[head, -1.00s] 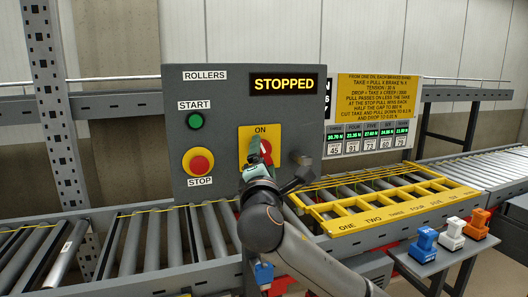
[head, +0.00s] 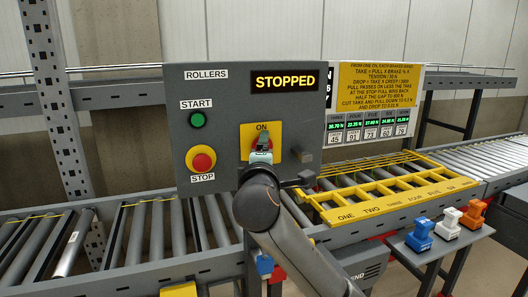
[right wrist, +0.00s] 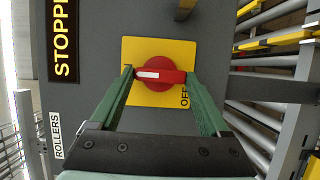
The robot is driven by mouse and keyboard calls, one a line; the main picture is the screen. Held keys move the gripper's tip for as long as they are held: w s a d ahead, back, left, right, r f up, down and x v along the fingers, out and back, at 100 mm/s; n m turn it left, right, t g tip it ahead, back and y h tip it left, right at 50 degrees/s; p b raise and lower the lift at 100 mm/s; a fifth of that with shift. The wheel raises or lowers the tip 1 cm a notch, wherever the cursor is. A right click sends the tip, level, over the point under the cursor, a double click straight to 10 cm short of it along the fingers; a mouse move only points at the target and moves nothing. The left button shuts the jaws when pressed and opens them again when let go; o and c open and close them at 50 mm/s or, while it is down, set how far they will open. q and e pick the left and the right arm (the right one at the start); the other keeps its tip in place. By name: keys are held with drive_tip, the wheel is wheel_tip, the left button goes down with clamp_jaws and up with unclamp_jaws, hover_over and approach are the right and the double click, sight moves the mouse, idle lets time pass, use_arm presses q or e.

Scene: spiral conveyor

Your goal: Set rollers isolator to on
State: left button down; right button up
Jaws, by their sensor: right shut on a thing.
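The rollers isolator is a red rotary handle (right wrist: 160,76) on a yellow plate (head: 277,140) on the grey control panel. ON is printed at the plate's top in the head view; OFF is seen in the right wrist view. In that view the handle's white mark lies at its left end, away from OFF, and the handle lies lengthwise between my fingers. My right gripper (right wrist: 160,78) is shut on the handle, a green finger at each end. In the head view the gripper (head: 262,157) covers most of it. My left gripper is not in view.
The panel display (head: 285,81) reads STOPPED. A green start button (head: 197,120) and a red stop button (head: 202,160) are to the left. A grey block (head: 303,155) sticks out at right. Below run roller conveyors and a yellow numbered frame (head: 360,213).

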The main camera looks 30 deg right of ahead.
drive_tip(key=o, duration=1.2)
drive_tip(key=b+v, duration=0.1)
drive_tip(key=v, duration=1.1)
drive_tip(key=shift+s+a+b, duration=0.1)
drive_tip(key=shift+s+b, duration=0.15)
drive_tip(key=shift+b, duration=0.05)
